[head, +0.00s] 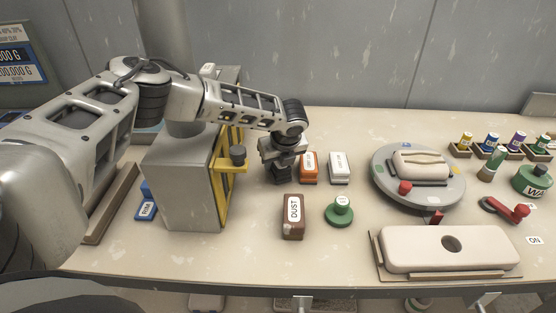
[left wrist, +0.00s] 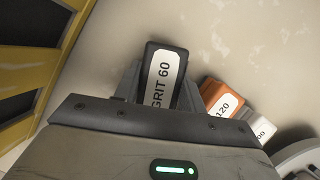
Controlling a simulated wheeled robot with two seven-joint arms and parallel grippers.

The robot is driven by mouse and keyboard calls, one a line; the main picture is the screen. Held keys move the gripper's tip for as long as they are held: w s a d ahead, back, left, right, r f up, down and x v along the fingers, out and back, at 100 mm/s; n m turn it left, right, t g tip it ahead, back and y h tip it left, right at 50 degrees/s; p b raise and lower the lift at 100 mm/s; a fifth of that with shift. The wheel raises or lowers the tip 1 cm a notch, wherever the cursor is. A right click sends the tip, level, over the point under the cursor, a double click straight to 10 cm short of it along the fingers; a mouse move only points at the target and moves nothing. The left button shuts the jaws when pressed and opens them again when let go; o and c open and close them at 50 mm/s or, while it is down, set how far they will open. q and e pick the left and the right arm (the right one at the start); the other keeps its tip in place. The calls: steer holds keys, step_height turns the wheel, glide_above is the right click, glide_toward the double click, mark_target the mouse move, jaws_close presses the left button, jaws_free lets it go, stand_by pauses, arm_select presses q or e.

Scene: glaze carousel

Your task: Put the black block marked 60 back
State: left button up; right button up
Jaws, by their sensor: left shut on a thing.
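The black block marked GRIT 60 (left wrist: 164,76) is between the fingers of my left gripper (head: 281,174), which is shut on it. In the head view the gripper hangs over the table just left of an orange block (head: 309,167), and its dark fingers mostly hide the black block. The orange block, marked 120, and a white block (head: 339,168) stand in a row to the right; both also show in the left wrist view. I cannot tell whether the black block touches the table. My right gripper is not in view.
A grey box with a yellow frame (head: 230,165) stands left of the gripper. A brown DUST block (head: 293,216) and a green knobbed piece (head: 339,210) lie in front. A round turntable (head: 450,187) is to the right. A cream slab (head: 410,248) lies front right.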

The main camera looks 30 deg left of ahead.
arm_select(q)
steer(key=shift+f, duration=0.15)
steer(key=o, duration=0.9)
steer(key=v, duration=1.2)
steer(key=shift+r+b, duration=0.2)
steer(key=shift+b, duration=0.2)
steer(key=shift+a, duration=0.1)
